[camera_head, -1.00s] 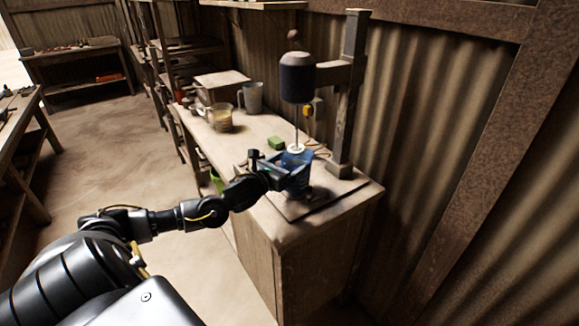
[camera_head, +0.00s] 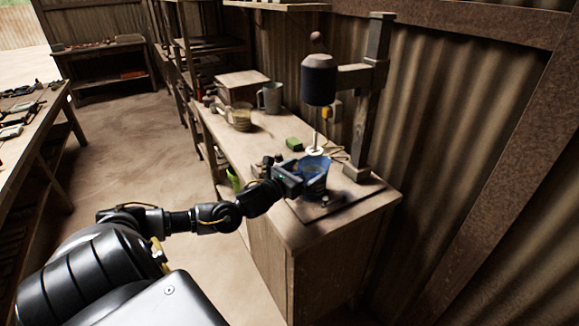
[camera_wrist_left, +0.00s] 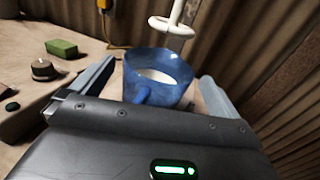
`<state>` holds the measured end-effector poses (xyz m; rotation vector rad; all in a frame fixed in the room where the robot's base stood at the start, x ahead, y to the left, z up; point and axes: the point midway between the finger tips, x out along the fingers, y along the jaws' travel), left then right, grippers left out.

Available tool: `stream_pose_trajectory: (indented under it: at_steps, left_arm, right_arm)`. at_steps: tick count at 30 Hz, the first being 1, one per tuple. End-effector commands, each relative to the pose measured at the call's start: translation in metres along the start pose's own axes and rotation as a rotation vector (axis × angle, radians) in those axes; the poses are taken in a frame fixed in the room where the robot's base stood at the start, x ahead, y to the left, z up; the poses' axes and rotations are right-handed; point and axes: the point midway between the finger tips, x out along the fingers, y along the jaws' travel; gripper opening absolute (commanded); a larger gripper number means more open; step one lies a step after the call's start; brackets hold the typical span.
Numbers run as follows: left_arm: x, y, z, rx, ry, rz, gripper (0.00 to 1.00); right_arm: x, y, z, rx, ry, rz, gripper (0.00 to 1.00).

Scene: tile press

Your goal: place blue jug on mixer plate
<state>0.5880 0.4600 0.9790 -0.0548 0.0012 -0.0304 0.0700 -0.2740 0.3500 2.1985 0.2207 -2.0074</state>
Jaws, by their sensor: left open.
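The blue jug (camera_head: 316,180) stands at the mixer plate (camera_head: 335,208), below the white ring paddle (camera_head: 316,152). Its base is partly hidden, so full contact with the plate is not certain. In the left wrist view the jug (camera_wrist_left: 155,92) holds something white, and its handle points toward my gripper. My left gripper (camera_head: 299,178) is open, coming from the left. In the left wrist view its fingers (camera_wrist_left: 153,84) are spread wide on either side of the jug, with gaps visible. The paddle hangs above the jug's mouth. My right gripper is not in view.
The mixer's dark head (camera_head: 320,80) hangs from a post (camera_head: 372,95) behind the jug. A black knob (camera_wrist_left: 44,70) is left of my fingers.

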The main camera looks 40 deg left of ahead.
Motion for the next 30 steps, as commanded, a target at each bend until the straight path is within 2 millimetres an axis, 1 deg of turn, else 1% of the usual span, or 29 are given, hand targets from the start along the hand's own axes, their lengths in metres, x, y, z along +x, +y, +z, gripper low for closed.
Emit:
stream_pose_trajectory:
  at_steps: [1,9,15,21,30]
  left_arm:
    - [-0.010,0.000,-0.004,0.002,0.004,-0.002,1.00]
    - [-0.062,-0.001,-0.004,0.001,0.007,-0.003,1.00]
    - [-0.089,-0.001,-0.002,0.001,0.005,-0.003,1.00]
    - [-0.103,0.000,-0.001,0.000,0.003,-0.001,1.00]
    - [-0.107,0.000,0.000,0.000,0.000,-0.001,1.00]
  right_arm:
    - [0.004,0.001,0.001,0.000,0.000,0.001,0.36]
    - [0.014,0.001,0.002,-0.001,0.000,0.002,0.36]
    - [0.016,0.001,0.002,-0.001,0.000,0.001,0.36]
    - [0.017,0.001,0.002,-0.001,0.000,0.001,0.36]
    - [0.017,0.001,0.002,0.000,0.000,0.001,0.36]
